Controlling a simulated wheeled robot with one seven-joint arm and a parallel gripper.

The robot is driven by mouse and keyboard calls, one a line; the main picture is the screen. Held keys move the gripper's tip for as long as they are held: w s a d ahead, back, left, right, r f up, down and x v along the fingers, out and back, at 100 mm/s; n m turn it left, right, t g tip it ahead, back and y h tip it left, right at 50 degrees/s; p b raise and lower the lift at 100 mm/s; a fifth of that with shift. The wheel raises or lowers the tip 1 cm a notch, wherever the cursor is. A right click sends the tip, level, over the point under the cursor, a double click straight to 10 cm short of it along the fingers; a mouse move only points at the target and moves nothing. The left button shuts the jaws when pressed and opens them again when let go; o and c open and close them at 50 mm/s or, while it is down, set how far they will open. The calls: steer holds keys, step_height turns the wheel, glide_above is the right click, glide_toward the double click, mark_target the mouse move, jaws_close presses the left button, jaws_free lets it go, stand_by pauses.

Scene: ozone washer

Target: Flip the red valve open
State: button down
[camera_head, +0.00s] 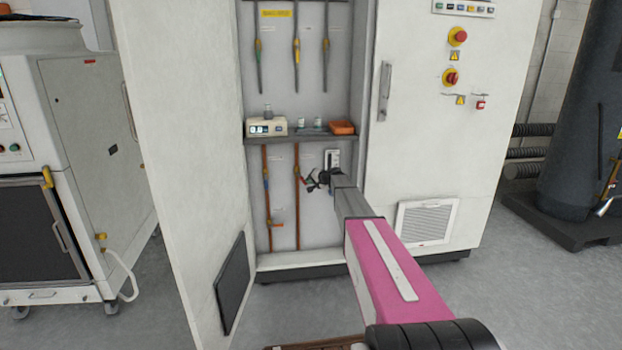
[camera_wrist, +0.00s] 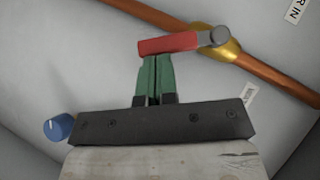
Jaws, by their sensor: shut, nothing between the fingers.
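The red valve's lever (camera_wrist: 168,43) shows in the wrist view, sticking out to the left from a grey end cap on a brass valve body (camera_wrist: 222,42). The body sits on a copper pipe that runs diagonally across the panel. My gripper (camera_wrist: 158,58) is shut, its two green fingers together and empty. Their tips are at the lower edge of the red lever; I cannot tell whether they touch it. In the head view my gripper (camera_head: 313,182) is inside the open cabinet, by the right copper pipe (camera_head: 297,225). The red lever is not clear there.
A blue knob (camera_wrist: 58,127) is at the wrist view's lower left. A shelf (camera_head: 290,138) with a small white device (camera_head: 266,126) and an orange tray (camera_head: 342,128) crosses the cabinet above my gripper. The open cabinet door (camera_head: 185,130) stands at left, the closed door (camera_head: 420,120) at right.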

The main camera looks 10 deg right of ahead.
steer(key=shift+a+f+m+t+y, duration=0.7)
steer(key=shift+a+f+m+y, duration=0.5)
steer(key=shift+a+f+y, duration=0.15)
steer(key=shift+a+f, duration=0.15)
steer(key=f+v, duration=0.1)
steer(key=v, duration=0.9)
steer(key=shift+d+f, duration=0.25)
steer(key=shift+f, duration=0.05)
